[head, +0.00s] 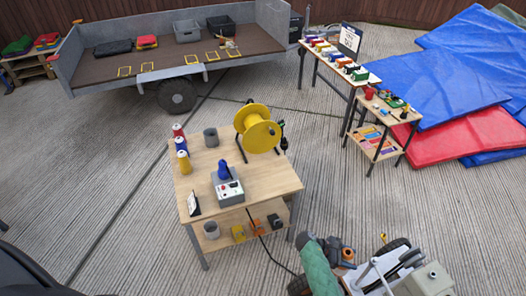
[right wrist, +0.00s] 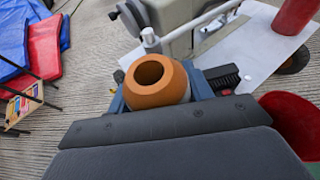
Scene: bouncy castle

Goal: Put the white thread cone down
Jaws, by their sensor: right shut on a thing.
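In the right wrist view, my right gripper (right wrist: 165,105) is shut on a cone with an open orange top (right wrist: 150,82). A strip of pale, whitish body (right wrist: 187,84) shows beside the orange; the rest is hidden by the fingers. I take it for the white thread cone. In the head view, my right gripper (head: 335,248) is at the lower right, with orange (head: 348,254) at its tip, apart from the wooden table (head: 265,178). Red (head: 177,130), blue (head: 181,144) and yellow (head: 183,161) cones stand along the table's left edge. My left gripper is not in view.
A white wheeled frame (head: 430,280) is close to my right gripper.

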